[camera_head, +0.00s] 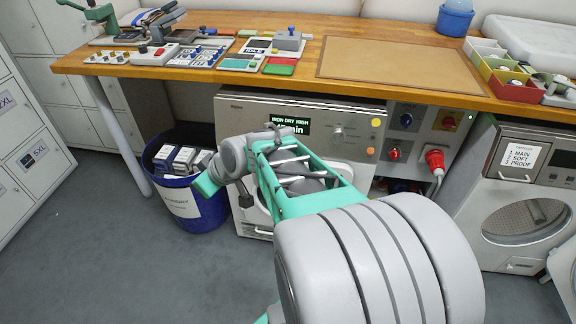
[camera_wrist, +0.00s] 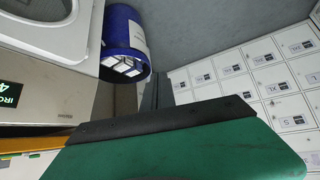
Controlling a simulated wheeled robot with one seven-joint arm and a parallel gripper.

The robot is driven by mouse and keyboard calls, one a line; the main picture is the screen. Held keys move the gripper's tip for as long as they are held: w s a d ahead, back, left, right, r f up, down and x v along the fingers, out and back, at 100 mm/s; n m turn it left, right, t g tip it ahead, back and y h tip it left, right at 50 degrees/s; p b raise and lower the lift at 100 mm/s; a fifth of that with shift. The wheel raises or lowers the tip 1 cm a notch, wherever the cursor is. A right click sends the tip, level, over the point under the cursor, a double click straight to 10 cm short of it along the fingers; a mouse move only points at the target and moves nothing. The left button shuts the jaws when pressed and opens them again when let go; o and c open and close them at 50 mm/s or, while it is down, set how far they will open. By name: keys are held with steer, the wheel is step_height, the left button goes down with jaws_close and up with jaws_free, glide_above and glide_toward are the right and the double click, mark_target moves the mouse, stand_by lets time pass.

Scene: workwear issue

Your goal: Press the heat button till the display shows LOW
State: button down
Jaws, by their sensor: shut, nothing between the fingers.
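The dryer (camera_head: 235,104) stands under the wooden bench. Its dark display (camera_head: 290,124) has green text reading IRON DRY HIGH, with a second line ending in "min" partly hidden by my arm. A corner of the display (camera_wrist: 10,94) also shows in the wrist view. I cannot tell which control is the heat button. My gripper (camera_head: 240,178) is shut and empty, in front of the dryer's left part, apart from the right-hand buttons. Its fingertips are unclear.
A blue bin (camera_head: 195,207) with boxed items stands left of the dryer. A socket panel with a red plug (camera_head: 435,160) is to its right, then another front-loading machine (camera_head: 525,220). The bench (camera_head: 340,27) above holds small devices and trays. Lockers (camera_head: 30,150) line the left.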

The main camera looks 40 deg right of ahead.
steer(key=w+d+f+t+b, duration=0.4)
steer(key=d+f+b, duration=0.5)
steer(key=d, duration=0.1)
steer(key=s+d+m+t+h+b, duration=0.2)
steer(key=s+d+t+h+b, duration=0.2)
steer(key=d, duration=1.2)
steer(key=t+h+b, duration=0.2)
steer(key=b, duration=0.1)
steer(key=shift+d+f+m+b, duration=0.15)
steer(key=shift+d+m+b, duration=0.15)
steer(key=shift+d+b, duration=0.05)
steer(key=w+d+f, duration=0.2)
steer(key=w+d, duration=0.3)
steer(key=d, duration=0.1)
steer(key=shift+d+f+b, duration=0.3)
steer(key=shift+f, duration=0.05)
steer(key=shift+f, duration=0.1)
